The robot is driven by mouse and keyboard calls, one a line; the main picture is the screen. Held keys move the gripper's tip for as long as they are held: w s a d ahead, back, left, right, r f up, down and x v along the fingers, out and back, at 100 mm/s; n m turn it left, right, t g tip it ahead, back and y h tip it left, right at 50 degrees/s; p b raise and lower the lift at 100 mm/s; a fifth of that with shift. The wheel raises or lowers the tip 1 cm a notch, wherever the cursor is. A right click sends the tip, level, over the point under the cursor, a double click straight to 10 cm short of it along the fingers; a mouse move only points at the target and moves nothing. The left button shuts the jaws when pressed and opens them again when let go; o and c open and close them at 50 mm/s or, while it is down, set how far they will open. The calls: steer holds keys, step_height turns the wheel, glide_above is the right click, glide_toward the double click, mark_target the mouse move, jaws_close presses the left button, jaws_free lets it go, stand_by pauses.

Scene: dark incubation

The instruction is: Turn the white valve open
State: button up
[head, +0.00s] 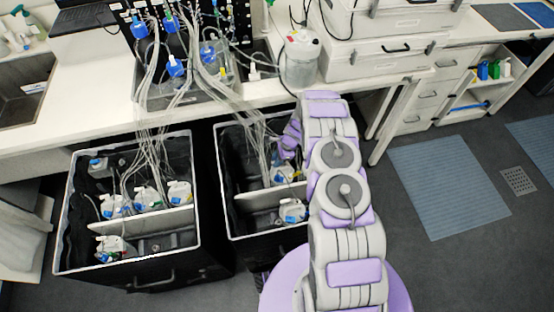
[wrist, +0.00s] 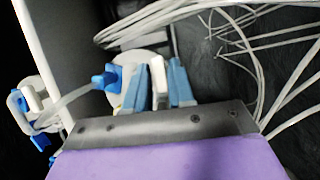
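The white valve (wrist: 158,78) shows in the wrist view as an upright white handle between the two light-blue fingers of my gripper (wrist: 160,88). The fingers lie close along both sides of it, with no clear gap. A white round bottle cap or top with blue fittings (wrist: 112,76) is just behind and left of the fingers. In the head view my arm reaches into the right black bin (head: 264,235), and my gripper (head: 289,145) is partly hidden by tubing and the arm, so the valve cannot be made out there.
White tubes (wrist: 285,85) run close at the right of my gripper. A pale divider wall (wrist: 55,45) stands at left. The left black bin (head: 125,270) holds several white bottles. The bench (head: 100,108) lies behind. Floor at right is clear, with a blue mat (head: 450,185).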

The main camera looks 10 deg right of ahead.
jaws_close()
steer(key=shift+w+n, duration=0.15)
steer(key=shift+n, duration=0.45)
steer(key=shift+n+g, duration=0.7)
steer(key=shift+n, duration=0.5)
steer(key=n, duration=0.2)
steer(key=n+g+h, duration=0.1)
steer(key=n, duration=0.1)
steer(key=shift+w+n+g, duration=0.2)
steer(key=shift+n+g, duration=0.1)
steer(key=n, duration=0.2)
steer(key=n+g+h+b, duration=0.1)
steer(key=n, duration=0.2)
steer(key=shift+a+h, duration=0.15)
steer(key=shift+h, duration=0.15)
steer(key=shift+a+n+g+h+b, duration=0.15)
steer(key=shift+n+h+b, duration=0.2)
steer(key=shift+n, duration=0.8)
steer(key=shift+d+n+g+h+b, duration=0.15)
steer(key=shift+n+h, duration=0.3)
steer(key=shift+n, duration=0.7)
steer(key=shift+a, duration=0.1)
